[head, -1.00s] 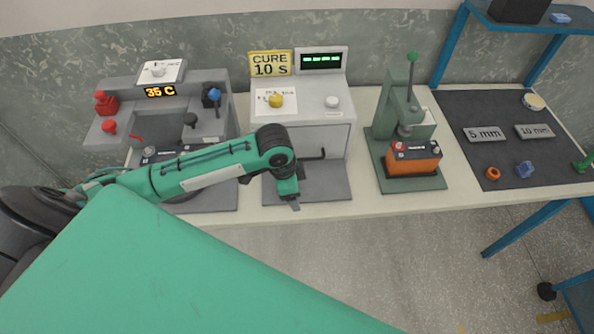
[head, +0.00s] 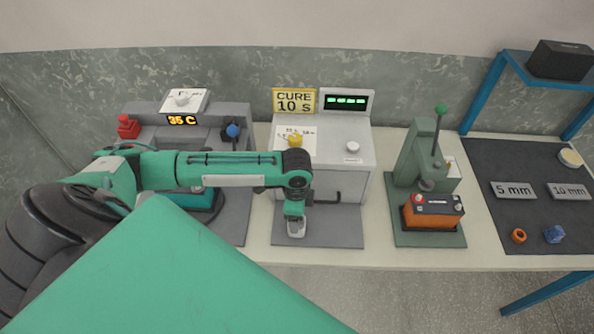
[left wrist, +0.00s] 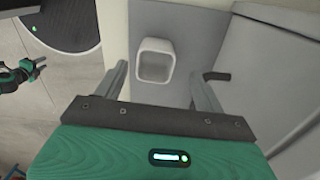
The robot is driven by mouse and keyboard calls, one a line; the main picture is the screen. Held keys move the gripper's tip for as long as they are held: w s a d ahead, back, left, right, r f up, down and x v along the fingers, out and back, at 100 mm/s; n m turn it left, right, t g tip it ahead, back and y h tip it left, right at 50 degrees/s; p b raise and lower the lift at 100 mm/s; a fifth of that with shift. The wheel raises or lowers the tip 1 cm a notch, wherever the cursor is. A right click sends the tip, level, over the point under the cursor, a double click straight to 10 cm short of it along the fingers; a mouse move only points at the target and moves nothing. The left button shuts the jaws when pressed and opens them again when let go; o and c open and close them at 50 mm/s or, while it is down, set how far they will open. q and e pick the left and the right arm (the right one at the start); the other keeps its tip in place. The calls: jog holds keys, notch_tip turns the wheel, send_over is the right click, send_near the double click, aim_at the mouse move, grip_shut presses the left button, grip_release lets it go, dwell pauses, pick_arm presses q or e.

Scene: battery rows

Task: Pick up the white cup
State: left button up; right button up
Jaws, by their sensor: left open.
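The white cup (head: 296,229) stands on the grey mat in front of the cure box, just below my left gripper (head: 295,217) in the head view. The left wrist view shows the cup (left wrist: 154,60) as a square-rimmed, empty cup, ahead of my left gripper's (left wrist: 160,80) spread fingers and between their lines. The fingers are open and hold nothing. Part of the cup is hidden by the gripper in the head view. My right gripper (left wrist: 36,69) shows small at the left edge of the left wrist view, away from the cup.
The cure box (head: 330,160) with its dark handle (head: 327,199) stands close behind the cup. A grey heater station (head: 232,165) is to the left. A green press (head: 420,160) with an orange battery (head: 432,212) is to the right. The grey mat (head: 340,232) is clear around the cup.

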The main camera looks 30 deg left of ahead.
pick_arm(q)
jog(key=shift+f, duration=0.2)
jog(key=f, duration=0.1)
jog(key=f+p, duration=0.1)
jog(key=f, duration=0.1)
jog(key=f+p, duration=0.1)
jog(key=shift+s+d+f, duration=0.2)
jog(key=shift+s+d, duration=0.05)
jog(key=shift+f, duration=0.25)
jog(key=c, duration=1.1)
jog(key=shift+o, duration=0.2)
pick_arm(e)
jog(key=shift+w+r, duration=0.2)
jog(key=shift+r, duration=0.85)
